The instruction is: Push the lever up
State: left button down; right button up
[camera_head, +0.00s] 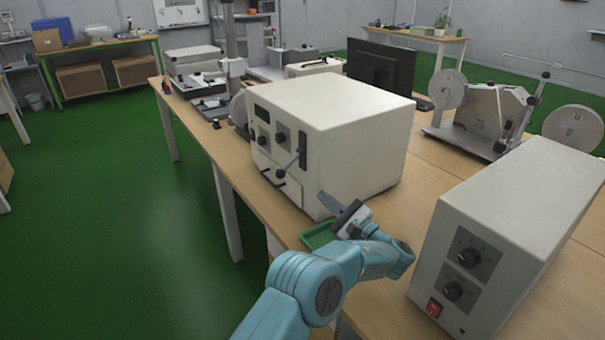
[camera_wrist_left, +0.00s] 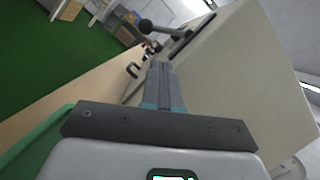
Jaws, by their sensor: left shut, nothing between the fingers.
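The lever (camera_head: 290,165) is a thin rod with a black ball knob, on the front face of the large cream box (camera_head: 355,145). It comes out at a dark slot and points outward and down. In the left wrist view the lever (camera_wrist_left: 165,31) shows at the top, beyond the fingers, with its knob to the left. My left gripper (camera_head: 323,198) is shut and empty, beside the box's lower front corner. It is below and to the right of the lever in the head view, apart from it. The fingers also show in the left wrist view (camera_wrist_left: 160,67). My right gripper is out of view.
A black handle (camera_head: 272,180) sits below the lever on the box front. A green tray (camera_head: 317,239) lies under my left gripper. A second cream box (camera_head: 520,225) with knobs and a red switch stands at the right. Open green floor (camera_head: 120,190) lies left of the table.

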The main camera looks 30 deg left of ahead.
aim_at(288, 165)
pick_arm(q)
jog(key=x, duration=1)
jog(key=shift+s+p, duration=0.15)
jog(key=shift+p, duration=0.15)
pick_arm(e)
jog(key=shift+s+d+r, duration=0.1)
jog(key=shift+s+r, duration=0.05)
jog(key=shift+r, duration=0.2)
